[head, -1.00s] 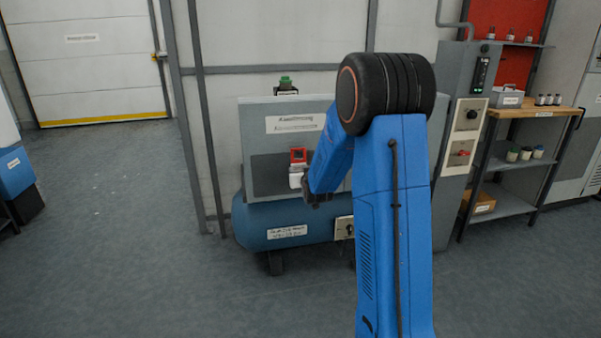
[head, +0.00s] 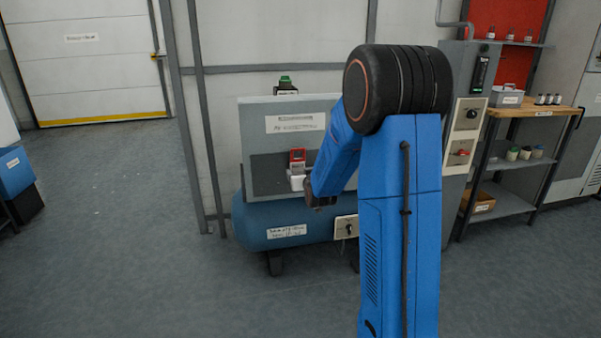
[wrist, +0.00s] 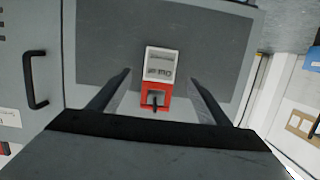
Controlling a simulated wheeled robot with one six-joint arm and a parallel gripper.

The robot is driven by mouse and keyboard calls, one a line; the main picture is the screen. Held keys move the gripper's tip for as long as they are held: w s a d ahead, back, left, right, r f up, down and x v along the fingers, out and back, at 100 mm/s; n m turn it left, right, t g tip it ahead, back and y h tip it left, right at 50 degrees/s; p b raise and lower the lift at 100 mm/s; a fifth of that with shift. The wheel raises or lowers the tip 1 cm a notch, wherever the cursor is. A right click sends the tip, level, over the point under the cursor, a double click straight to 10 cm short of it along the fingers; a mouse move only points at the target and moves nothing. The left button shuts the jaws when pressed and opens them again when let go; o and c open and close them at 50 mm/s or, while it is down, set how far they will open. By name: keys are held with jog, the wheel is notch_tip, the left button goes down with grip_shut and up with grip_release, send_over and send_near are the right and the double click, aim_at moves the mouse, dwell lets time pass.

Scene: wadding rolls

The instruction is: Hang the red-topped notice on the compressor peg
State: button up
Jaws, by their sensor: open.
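The red-topped notice (wrist: 157,75) is a small card with a red band and a white printed part. In the wrist view it is against the dark panel, with its red end toward my gripper. A dark peg (wrist: 155,101) shows in front of the red band, and the notice appears to hang on it. In the head view the notice (head: 297,157) is upright on the front of the compressor (head: 262,218), red end up. My gripper (wrist: 160,80) is open, with one finger on each side of the notice and a visible gap at both sides. My forearm hides part of the compressor front.
A dark handle (wrist: 35,80) is on a grey surface at the left of the wrist view. A workbench (head: 535,109) with jars and a box stands at right in the head view. Floor at left and in front of the compressor is clear.

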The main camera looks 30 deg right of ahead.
jog(key=v, duration=1.4)
jog(key=shift+a, duration=0.15)
jog(key=s+a+n+g+y, duration=0.1)
jog(key=s+a+g, duration=0.2)
jog(key=s, duration=0.9)
jog(key=s+a+n+g+y, duration=0.1)
jog(key=s+a+g, duration=0.2)
jog(key=s+a, duration=0.5)
jog(key=s+a+n+g+y, duration=0.1)
jog(key=s+a+g, duration=0.3)
jog(key=s, duration=1.3)
jog(key=a+y, duration=0.1)
jog(key=a, duration=0.1)
jog(key=shift+a, duration=0.25)
jog(key=shift+w+f, duration=0.1)
